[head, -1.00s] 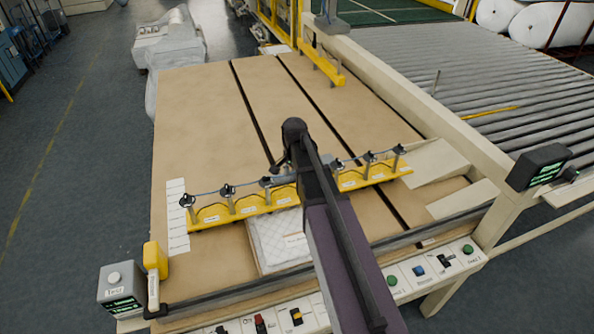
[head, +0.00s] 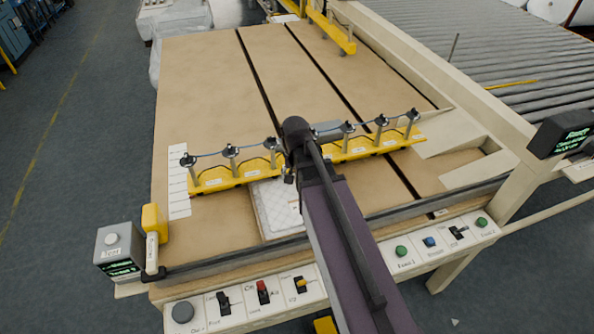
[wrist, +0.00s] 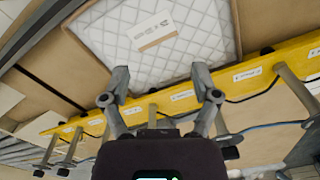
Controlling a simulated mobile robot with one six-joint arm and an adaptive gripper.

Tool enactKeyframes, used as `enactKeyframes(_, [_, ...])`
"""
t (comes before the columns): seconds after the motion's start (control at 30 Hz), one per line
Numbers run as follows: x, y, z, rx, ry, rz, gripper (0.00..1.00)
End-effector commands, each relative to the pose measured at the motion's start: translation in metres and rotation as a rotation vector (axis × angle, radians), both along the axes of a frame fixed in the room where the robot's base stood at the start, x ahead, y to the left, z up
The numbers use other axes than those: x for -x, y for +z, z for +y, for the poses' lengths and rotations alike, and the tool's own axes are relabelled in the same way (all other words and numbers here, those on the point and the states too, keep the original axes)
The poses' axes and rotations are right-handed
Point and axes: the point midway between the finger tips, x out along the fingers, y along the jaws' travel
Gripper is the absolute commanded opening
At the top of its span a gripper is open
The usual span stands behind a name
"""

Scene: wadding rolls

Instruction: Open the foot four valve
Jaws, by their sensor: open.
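A yellow rail (head: 215,178) crosses the brown table and carries several upright valves with dark knobs, such as the left end valve (head: 187,160) and the right end valve (head: 412,115). The rail labels are too small to read, so I cannot tell which valve is foot four. In the wrist view my gripper (wrist: 164,86) is open and empty, its fingers spread over the rail (wrist: 183,96). One valve post (wrist: 152,114) shows between the fingers, apart from them. In the head view my arm hides the gripper and the middle of the rail.
A white quilted sample (head: 276,208) lies in front of the rail. A control panel (head: 255,305) with buttons and switches runs along the front edge. A grey box with a screen (head: 118,250) stands front left, another screen (head: 563,135) at right.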

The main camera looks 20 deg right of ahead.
Motion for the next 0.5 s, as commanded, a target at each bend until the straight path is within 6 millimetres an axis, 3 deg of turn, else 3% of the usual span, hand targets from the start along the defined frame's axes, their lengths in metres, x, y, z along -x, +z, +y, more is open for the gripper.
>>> enactKeyframes(0.5, [0.049,-0.048,0.02,0.0,0.29,0.0,0.79])
